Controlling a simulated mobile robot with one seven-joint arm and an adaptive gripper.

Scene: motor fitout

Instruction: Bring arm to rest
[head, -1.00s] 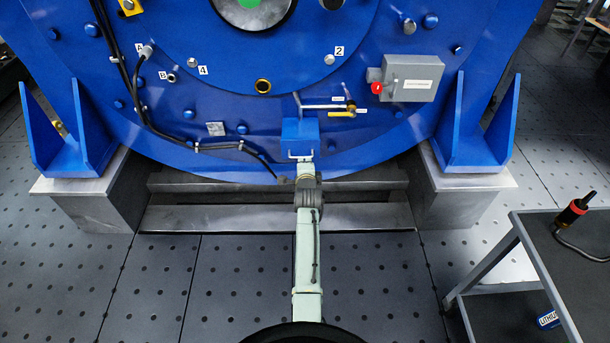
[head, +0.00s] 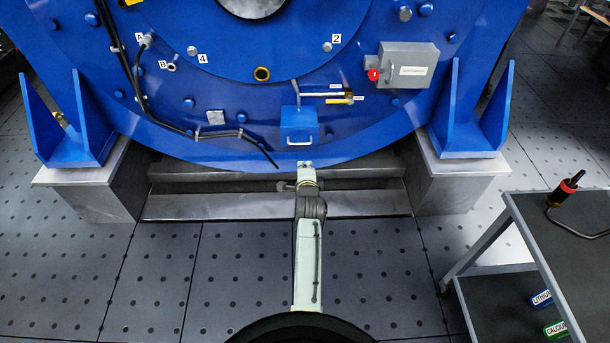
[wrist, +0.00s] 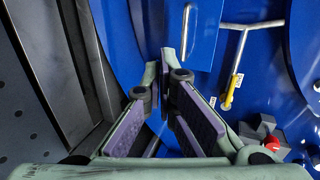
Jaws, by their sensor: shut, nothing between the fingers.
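My gripper (wrist: 160,85) fills the lower middle of the wrist view, its purple-padded fingers closed with nothing between them. In the head view my arm reaches straight ahead from the bottom edge toward the blue motor (head: 225,100). The fingers cannot be made out there. The arm's far end shows just below a blue box with a handle (head: 298,126); in that picture a small gap lies between them. The handle also shows at the top of the wrist view (wrist: 185,30).
A T-shaped tool (wrist: 240,45) with a yellow part is on the motor face. A grey box (head: 408,66) with a red knob sticks out at right. A cart (head: 520,225) stands at right, with a red-and-black tool (head: 565,188) on top and cans below. The floor at left is clear.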

